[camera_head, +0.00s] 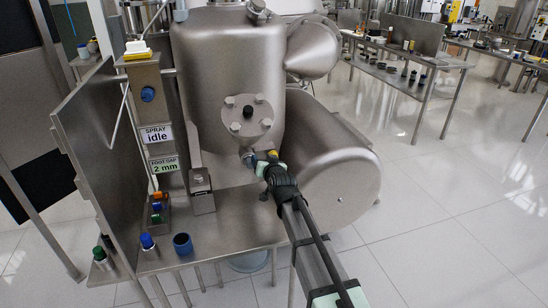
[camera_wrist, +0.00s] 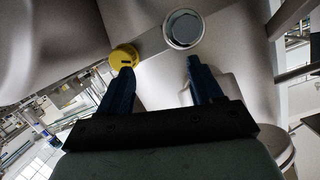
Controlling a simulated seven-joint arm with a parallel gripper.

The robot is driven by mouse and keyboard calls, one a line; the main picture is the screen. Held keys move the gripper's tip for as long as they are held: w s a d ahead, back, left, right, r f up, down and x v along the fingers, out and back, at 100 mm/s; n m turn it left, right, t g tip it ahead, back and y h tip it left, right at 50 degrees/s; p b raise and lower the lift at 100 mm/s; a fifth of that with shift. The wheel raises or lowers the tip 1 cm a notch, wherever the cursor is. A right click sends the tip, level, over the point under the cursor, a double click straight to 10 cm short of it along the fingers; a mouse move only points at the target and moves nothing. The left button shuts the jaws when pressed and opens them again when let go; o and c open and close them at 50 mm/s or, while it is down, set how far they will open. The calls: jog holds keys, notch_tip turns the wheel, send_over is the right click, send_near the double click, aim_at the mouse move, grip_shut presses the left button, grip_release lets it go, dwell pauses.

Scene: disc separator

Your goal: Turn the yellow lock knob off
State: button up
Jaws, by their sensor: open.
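The yellow lock knob (camera_wrist: 124,57) is a round yellow cap with a dark slot, at the upper left of centre in the wrist view. In the head view a small yellow spot of it (camera_head: 273,154) shows beside my gripper (camera_head: 262,163). My gripper (camera_wrist: 155,80) is open, with two dark blue fingers apart and nothing between them. The left fingertip lies close to the knob's lower edge in the picture; I cannot tell whether they touch. The knob is mostly hidden by my gripper in the head view.
A round metal-rimmed port (camera_wrist: 184,29) sits right of the knob. The separator's steel drum (camera_head: 330,175) and tank (camera_head: 228,65) surround my gripper. A steel bench (camera_head: 225,228) with a blue cup (camera_head: 183,244) stands at lower left. Open floor (camera_head: 450,200) lies to the right.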

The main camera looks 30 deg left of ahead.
jog(key=d+r+n+g+h, duration=0.35)
jog(key=d+r+h, duration=0.2)
jog(key=r, duration=0.25)
jog(key=x, duration=1.3)
jog(key=shift+f, duration=0.4)
jog(key=shift+c, duration=0.5)
jog(key=c, duration=0.9)
jog(key=shift+c, duration=0.2)
jog(key=shift+s, duration=0.1)
jog(key=shift+s+a+f+n+t+h, duration=0.1)
jog(key=shift+n+t+h, duration=0.5)
jog(key=shift+t, duration=0.25)
jog(key=shift+s+a+n+t+h, duration=0.1)
jog(key=shift+n+t+h, duration=0.45)
jog(key=shift+t, duration=0.25)
